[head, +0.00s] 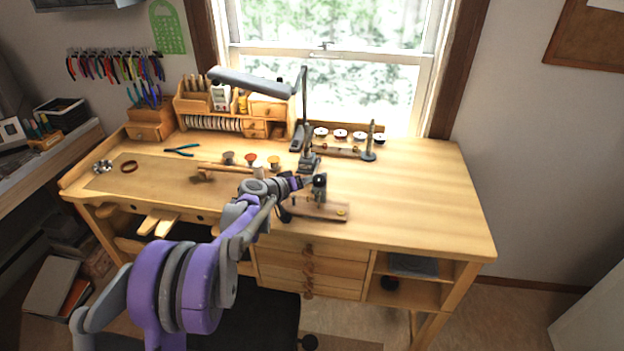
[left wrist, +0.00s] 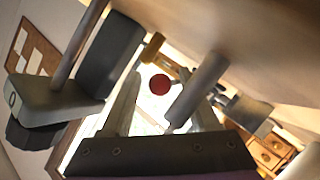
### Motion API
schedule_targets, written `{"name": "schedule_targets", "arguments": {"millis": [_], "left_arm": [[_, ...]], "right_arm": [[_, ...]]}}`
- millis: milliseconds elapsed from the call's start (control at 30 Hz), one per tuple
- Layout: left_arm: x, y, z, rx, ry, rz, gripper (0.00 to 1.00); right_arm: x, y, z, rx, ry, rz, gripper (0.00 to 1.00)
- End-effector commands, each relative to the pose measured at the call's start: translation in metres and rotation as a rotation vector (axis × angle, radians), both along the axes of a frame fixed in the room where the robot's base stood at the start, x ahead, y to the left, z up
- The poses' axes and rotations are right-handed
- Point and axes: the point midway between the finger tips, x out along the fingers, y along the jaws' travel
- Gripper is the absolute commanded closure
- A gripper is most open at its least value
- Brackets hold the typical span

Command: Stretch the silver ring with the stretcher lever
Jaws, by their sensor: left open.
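A dark upright device, which looks like the ring stretcher (head: 319,183), stands on a wooden base (head: 325,211) near the bench's front edge. In the head view, my left gripper (head: 309,181) is at its upper left side, and my arm hides part of it. In the left wrist view, my left gripper (left wrist: 166,102) is open, with a dark red round knob (left wrist: 160,85) showing between its fingers. A grey cylinder (left wrist: 197,90) shows beside the right finger. I cannot tell whether the fingers touch either. I cannot make out the silver ring. My right gripper is not in view.
A lamp (head: 252,82) and a metal stand (head: 369,142) are behind the gripper. Blue-green pliers (head: 182,150) lie further left. The bench's right side (head: 428,190) is clear.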

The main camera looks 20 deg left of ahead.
Motion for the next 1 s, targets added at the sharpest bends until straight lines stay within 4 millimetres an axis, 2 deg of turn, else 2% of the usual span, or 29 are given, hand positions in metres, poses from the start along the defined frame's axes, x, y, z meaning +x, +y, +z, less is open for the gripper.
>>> {"name": "schedule_targets", "arguments": {"millis": [133, 467, 1000], "left_arm": [[-0.0002, 0.0001, -0.0001, 0.0, 0.0, 0.0, 0.41], [-0.0004, 0.0002, 0.0001, 0.0, 0.0, 0.0, 1.0], [-0.0003, 0.0002, 0.0003, 0.001, 0.0, 0.0, 1.0]], "right_arm": [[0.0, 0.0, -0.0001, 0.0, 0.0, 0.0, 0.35], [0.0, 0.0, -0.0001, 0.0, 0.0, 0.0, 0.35], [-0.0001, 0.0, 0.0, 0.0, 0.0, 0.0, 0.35]]}}
